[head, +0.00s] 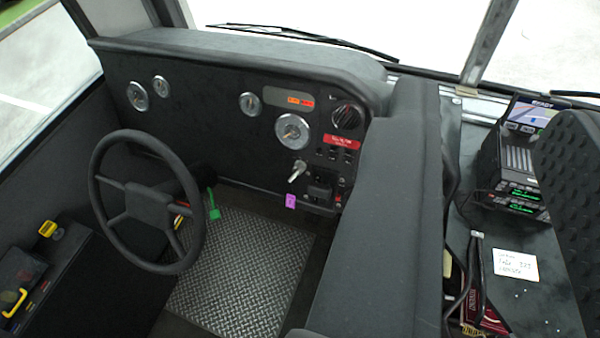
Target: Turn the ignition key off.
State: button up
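The ignition key (298,169) is a small silver key in the dark dashboard (225,115), below the large round gauge and right of the steering wheel. A purple tag (291,201) hangs just below it. The key looks tilted, but its exact setting is too small to tell. My gripper is not visible in this view.
The steering wheel (147,203) stands left of the key, with a green tag (214,206) beside its column. A long dark padded divider (378,220) rises right of the key. A radio stack (515,172) and a black ridged seat (575,190) are farther right. Open space lies above the metal floor (240,270).

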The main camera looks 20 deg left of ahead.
jog(key=w+a+f+m+y, duration=0.1)
jog(key=w+a+f+y, duration=0.1)
jog(key=w+a+f, duration=0.35)
jog(key=w+a+f+y, duration=0.25)
jog(key=w+a, duration=0.35)
jog(key=w, duration=0.4)
jog(key=m+t+h+b, duration=0.1)
jog(key=m+t+h, duration=0.15)
jog(key=m, duration=0.35)
send_over(290, 181)
jog(key=s+a, duration=0.2)
jog(key=s, duration=0.3)
notch_tip(290, 181, down, 29)
jog(key=s+f+m+h, duration=0.1)
jog(key=s+f+h, duration=0.2)
jog(key=f, duration=0.9)
jog(key=s+f+m+h, duration=0.2)
jog(key=s+f+h, duration=0.15)
jog(key=f, duration=0.85)
jog(key=shift+g, duration=0.25)
jog(key=x, duration=0.4)
jog(key=b+x, duration=0.1)
jog(key=x, duration=0.4)
jog(key=a+b+x, duration=0.1)
jog(key=x, duration=0.3)
jog(key=shift+w+d, duration=0.1)
jog(key=shift+w, duration=0.25)
jog(key=shift+c, duration=0.3)
